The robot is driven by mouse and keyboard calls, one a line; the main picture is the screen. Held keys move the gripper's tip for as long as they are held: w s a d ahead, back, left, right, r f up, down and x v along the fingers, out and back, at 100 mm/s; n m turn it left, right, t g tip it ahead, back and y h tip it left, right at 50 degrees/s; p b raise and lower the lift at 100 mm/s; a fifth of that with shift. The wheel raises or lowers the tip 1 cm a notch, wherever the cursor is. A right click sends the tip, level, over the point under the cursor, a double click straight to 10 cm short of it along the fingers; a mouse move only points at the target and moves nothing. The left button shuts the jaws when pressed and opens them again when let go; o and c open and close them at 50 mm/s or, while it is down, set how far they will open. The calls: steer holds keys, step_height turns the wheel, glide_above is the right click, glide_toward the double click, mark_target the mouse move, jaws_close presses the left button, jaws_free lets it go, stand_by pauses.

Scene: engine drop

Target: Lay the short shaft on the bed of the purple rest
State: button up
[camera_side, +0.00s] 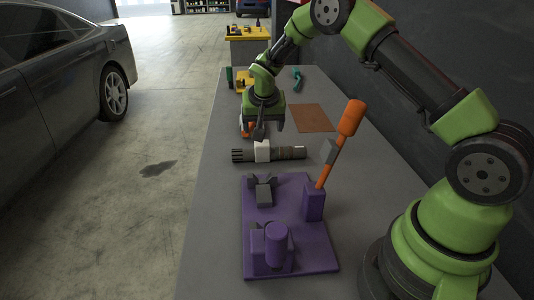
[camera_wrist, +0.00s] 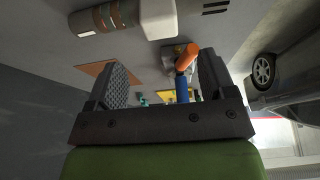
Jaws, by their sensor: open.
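The short shaft (camera_side: 290,153) lies crosswise on the grey bench, dark and ribbed at its left end, with a white collar (camera_side: 262,151) around its middle. My gripper (camera_side: 260,132) is just beyond the shaft in the side view, open and empty. In the wrist view the shaft (camera_wrist: 88,21) and its white collar (camera_wrist: 158,18) cross the top, past the tips of my open fingers (camera_wrist: 160,68). The purple rest (camera_side: 318,258) stands nearer the side camera, its bed empty. It has a grey-topped block (camera_side: 264,191), a rounded purple block (camera_side: 276,245) and an upright orange-handled lever (camera_side: 351,118).
A brown mat (camera_side: 312,118) lies beyond the shaft on the right. An orange-and-blue object (camera_wrist: 186,60) shows between my fingers in the wrist view. A green item (camera_side: 297,78) and a yellow object (camera_side: 246,82) lie farther back. A dark wall borders the bench's right side.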

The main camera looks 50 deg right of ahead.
mark_target(263, 152)
steer(key=x, duration=0.6)
steer(key=shift+a+f, duration=0.1)
steer(key=shift+f, duration=0.4)
steer(key=c, duration=1.4)
